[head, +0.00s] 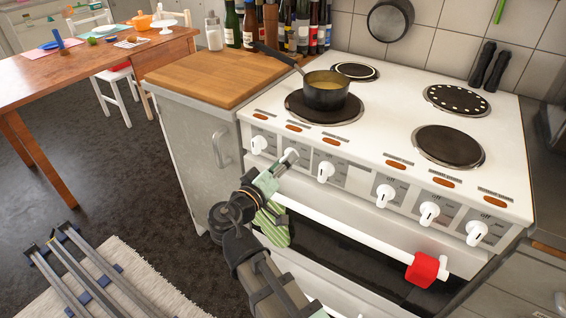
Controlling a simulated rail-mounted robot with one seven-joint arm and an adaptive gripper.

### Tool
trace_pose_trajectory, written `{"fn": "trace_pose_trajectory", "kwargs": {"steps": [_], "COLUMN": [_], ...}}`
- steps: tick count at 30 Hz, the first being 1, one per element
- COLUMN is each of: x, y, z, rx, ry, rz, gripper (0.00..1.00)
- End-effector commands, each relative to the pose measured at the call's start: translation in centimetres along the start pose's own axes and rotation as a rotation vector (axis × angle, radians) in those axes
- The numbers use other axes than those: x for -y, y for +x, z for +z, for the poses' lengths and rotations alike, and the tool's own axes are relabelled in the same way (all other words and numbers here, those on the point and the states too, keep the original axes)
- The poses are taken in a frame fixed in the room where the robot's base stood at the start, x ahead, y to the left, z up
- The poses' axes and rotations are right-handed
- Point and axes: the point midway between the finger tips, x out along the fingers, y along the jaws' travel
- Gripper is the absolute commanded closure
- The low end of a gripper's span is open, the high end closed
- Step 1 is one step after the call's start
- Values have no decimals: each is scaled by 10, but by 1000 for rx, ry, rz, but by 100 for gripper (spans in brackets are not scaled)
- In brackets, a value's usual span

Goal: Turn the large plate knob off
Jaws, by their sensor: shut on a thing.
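The white cooker (395,112) has a row of white knobs on its front panel. My gripper (290,157) reaches up from below and is shut on the second knob from the left, which its fingers mostly hide. The leftmost knob (258,145) and the third knob (325,171) stand on either side of it, apart from the fingers. Three more knobs sit to the right, the last one (477,232) near the corner. The markings are too small to tell which is the large plate knob. A dark pot (326,91) stands on the front left plate (298,108).
A green striped cloth (274,228) hangs at the oven rail (350,236) beside my arm. A red cloth (424,270) is at the rail's right end. The pot's handle (275,56) points toward the wooden worktop (214,75), where bottles stand at the back.

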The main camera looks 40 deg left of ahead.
Motion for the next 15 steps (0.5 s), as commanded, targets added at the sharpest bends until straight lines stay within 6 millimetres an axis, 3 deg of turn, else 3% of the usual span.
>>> {"fn": "trace_pose_trajectory", "kwargs": {"steps": [15], "x": [-3], "y": [0], "z": [-2], "rx": [1], "ry": [-395], "rz": [0], "gripper": [83]}}
